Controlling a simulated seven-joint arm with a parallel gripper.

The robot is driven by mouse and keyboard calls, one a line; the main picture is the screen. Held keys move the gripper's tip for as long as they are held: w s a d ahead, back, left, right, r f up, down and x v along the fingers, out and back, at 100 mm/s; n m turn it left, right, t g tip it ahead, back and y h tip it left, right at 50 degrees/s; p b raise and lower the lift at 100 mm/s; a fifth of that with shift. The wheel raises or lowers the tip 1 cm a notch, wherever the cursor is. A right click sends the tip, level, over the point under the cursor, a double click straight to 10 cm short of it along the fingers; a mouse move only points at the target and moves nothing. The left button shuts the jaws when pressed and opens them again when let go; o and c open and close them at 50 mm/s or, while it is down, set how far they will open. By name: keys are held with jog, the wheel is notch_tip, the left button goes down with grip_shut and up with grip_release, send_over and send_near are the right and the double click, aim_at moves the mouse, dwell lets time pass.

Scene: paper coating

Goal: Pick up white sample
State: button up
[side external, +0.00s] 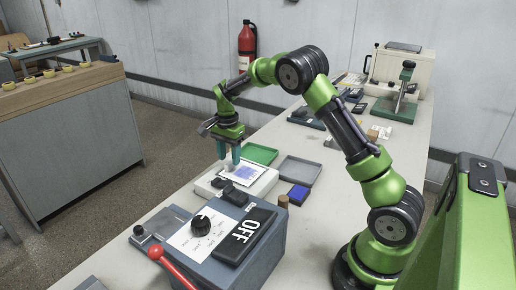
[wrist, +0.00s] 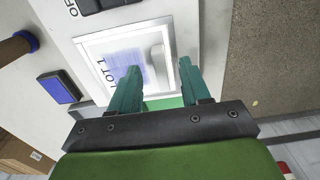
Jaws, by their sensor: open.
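A white sheet (wrist: 97,46) printed with a blue patch and "LOT 1" lies on a pale flat-topped device. The same sheet shows in the side view (side external: 247,173). A small whitish piece (wrist: 157,62) stands at the sheet's right part in the wrist view. I cannot tell whether the sheet or this piece is the white sample. My gripper (side external: 229,158) points down over the sheet's far-left end. Contact with the piece or sheet cannot be made out.
The pale device (side external: 262,188) stands behind a blue-grey box (side external: 265,255) with a dial and an "OFF" panel. A green tray (side external: 262,154), a grey tray (side external: 300,171) and a blue pad (side external: 298,194) lie nearby. The table's left edge is close to my gripper.

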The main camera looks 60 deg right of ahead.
jog(key=shift+f, duration=1.35)
grip_shut()
jog(key=shift+r, duration=0.1)
